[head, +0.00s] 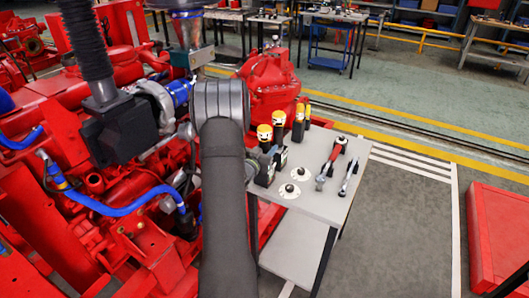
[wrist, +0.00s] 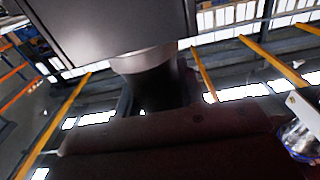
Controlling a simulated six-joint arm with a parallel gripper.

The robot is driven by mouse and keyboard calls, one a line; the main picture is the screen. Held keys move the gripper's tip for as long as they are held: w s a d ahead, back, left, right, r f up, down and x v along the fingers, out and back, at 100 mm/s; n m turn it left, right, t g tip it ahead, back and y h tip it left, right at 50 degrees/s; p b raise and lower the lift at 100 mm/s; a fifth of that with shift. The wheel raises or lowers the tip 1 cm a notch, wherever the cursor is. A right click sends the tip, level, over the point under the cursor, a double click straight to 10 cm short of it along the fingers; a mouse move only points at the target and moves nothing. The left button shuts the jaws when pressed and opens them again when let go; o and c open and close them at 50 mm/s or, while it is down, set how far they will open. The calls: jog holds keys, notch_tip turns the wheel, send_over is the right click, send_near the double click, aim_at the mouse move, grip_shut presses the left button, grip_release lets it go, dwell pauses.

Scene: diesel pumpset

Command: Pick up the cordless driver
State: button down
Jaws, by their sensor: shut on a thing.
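Several yellow-and-black cordless drivers stand upright on the grey bench in the head view, a near one (head: 265,133) beside my arm and another (head: 299,122) farther right. My grey arm rises through the middle of the head view and covers part of the bench's left side. My gripper cannot be made out there. In the wrist view a large grey block and a dark, tapered grip-like part (wrist: 152,88) are very close, above a dark reddish body. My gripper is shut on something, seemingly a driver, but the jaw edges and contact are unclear.
The bench (head: 322,205) also carries round white-based pieces (head: 289,191) and hand tools (head: 349,177). The red engine (head: 100,215), with blue hoses and a black box (head: 120,132), crowds the left. A red cabinet (head: 499,238) stands right. Open floor lies between.

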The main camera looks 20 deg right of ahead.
jog(key=shift+r, duration=0.15)
notch_tip(320, 180, up, 18)
jog(key=shift+f, duration=0.1)
dwell(0.7)
